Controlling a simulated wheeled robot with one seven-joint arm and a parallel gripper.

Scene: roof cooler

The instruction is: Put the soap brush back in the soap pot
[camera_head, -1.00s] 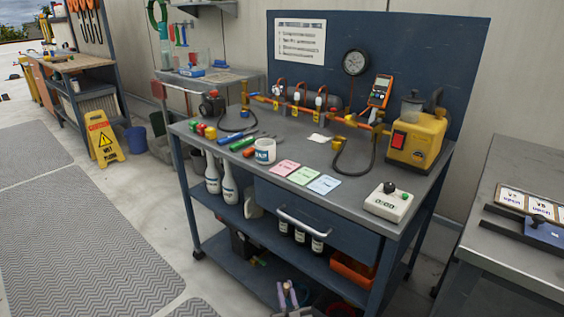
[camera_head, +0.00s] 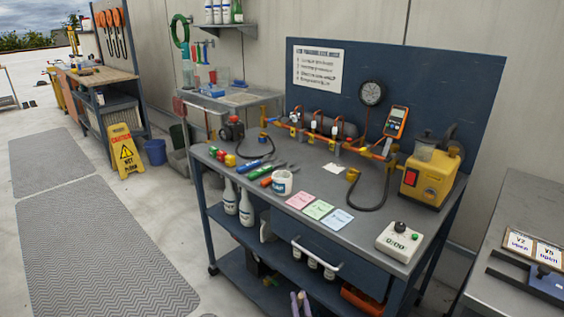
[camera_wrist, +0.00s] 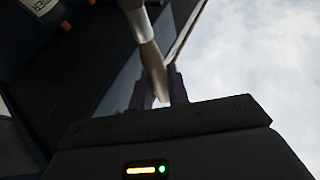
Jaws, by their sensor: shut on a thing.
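The soap pot is a white cup with dark lettering (camera_head: 281,182), upright on the grey bench top, behind the coloured cards. My gripper (camera_head: 300,303) shows at the bottom edge of the head view, in front of the bench and below its top. In the wrist view my gripper (camera_wrist: 157,92) is shut on a slim tan handle (camera_wrist: 151,70). It looks like the soap brush; its far part is paler and runs out of the top of the picture, so the bristles are not clear. The gripper and pot are well apart.
Brass pipework (camera_head: 315,137) stands behind. A drawer handle (camera_head: 316,254) sticks out in front.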

